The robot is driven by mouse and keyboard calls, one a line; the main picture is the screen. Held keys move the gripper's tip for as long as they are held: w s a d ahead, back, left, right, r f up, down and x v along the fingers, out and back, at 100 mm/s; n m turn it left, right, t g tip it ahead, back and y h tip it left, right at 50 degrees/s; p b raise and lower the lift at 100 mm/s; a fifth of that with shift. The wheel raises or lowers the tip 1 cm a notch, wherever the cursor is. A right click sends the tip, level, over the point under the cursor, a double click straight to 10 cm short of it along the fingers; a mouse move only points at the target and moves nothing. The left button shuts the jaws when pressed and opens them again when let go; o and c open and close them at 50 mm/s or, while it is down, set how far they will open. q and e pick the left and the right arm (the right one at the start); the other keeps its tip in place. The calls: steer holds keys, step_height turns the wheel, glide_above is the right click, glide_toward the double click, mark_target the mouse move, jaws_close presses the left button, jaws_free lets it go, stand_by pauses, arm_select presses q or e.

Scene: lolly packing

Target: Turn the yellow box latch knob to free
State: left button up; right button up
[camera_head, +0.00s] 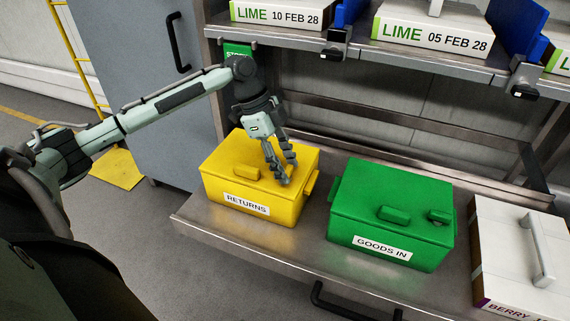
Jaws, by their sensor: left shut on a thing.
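The yellow box (222,180) has a RETURNS label on its front and stands on the metal counter with its lid down. A yellow handle (247,173) sits on the lid. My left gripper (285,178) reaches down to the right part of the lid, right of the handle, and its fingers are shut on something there. The latch knob is hidden by the fingers, so its angle cannot be seen. My right gripper is not in view.
A green box (345,205) labelled GOODS IN stands close on the right, with a handle and a knob on its lid. A white case (500,255) stands farther right. A shelf (290,40) with LIME boxes overhangs the back. A grey cabinet (150,100) stands left.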

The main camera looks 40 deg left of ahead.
arm_select(q)
steer(key=shift+m, duration=0.3)
stand_by(0.4)
steer(key=o, duration=1.2)
steer(key=shift+c, duration=0.2)
steer(key=v, duration=1.2)
steer(key=shift+w+a, duration=0.1)
